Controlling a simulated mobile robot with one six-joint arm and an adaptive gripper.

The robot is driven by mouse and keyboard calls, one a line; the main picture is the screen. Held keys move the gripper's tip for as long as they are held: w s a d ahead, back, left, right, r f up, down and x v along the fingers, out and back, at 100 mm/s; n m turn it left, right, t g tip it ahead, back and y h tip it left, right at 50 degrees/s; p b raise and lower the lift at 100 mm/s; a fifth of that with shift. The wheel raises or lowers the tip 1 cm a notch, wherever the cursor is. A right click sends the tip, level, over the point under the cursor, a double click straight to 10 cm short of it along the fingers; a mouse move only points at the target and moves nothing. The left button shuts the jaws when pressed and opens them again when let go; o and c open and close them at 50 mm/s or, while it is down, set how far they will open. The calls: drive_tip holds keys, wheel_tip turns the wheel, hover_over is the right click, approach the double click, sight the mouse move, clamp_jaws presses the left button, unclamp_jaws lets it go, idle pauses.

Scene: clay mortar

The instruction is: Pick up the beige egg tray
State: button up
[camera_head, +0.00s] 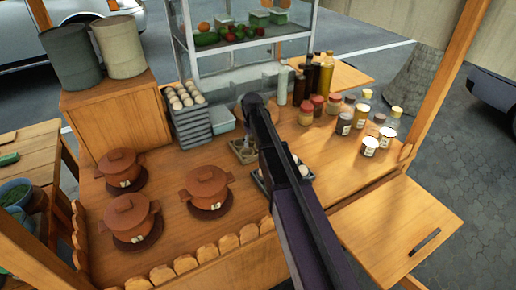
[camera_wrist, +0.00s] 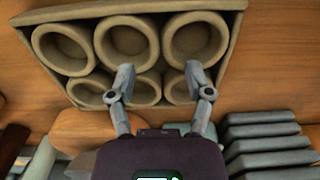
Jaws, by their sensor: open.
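The beige egg tray (camera_wrist: 237,40) fills the top of the wrist view. It has two rows of round, empty cups and lies on the wooden surface. In the head view a small beige tray (camera_head: 241,152) shows beside my arm, partly covered by it. My gripper (camera_wrist: 160,75) is open in the wrist view, its two fingers apart over the tray's nearer row of cups. Nothing is between the fingers. I cannot tell whether the fingertips touch the tray.
Stacked grey trays (camera_head: 195,132) with eggs on top stand left of the beige tray. A dark tray (camera_head: 262,184) with eggs lies partly behind my arm. Bottles and jars (camera_head: 344,122) crowd the right. Lidded clay pots (camera_head: 207,182) stand at the front left.

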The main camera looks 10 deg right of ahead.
sight(253, 147)
drive_tip(key=shift+f+b, duration=1.25)
drive_tip(key=shift+f, duration=0.3)
clamp_jaws()
